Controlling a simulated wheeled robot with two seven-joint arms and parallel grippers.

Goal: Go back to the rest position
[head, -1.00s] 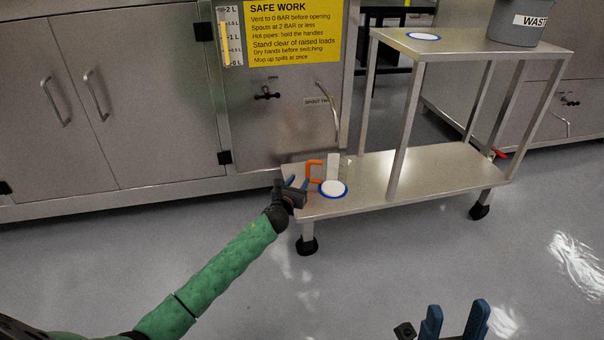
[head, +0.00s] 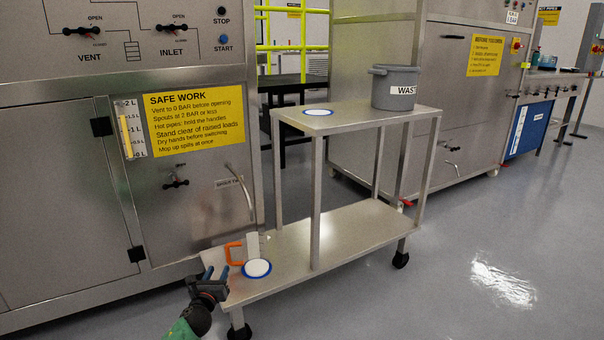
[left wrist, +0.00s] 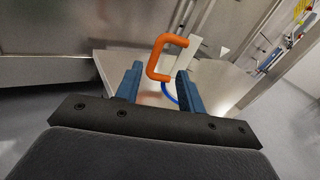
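My left gripper (head: 213,277) is at the near left corner of the trolley's lower shelf. It also shows in the left wrist view (left wrist: 155,85), with its blue fingers apart and nothing between them. An orange handle (head: 229,255) with a pale body (head: 252,244) stands on the lower shelf just beyond the fingers. The orange handle (left wrist: 154,60) shows ahead of the open fingers in the left wrist view, apart from them as far as I can see. A white disc with a blue rim (head: 257,268) lies beside it. My right gripper is out of the head view.
The steel trolley (head: 350,230) has another blue-rimmed disc (head: 304,111) and a grey waste bucket (head: 394,88) on its top shelf. A steel cabinet with a spout (head: 240,190) stands at the left. The floor (head: 450,290) at the right is clear.

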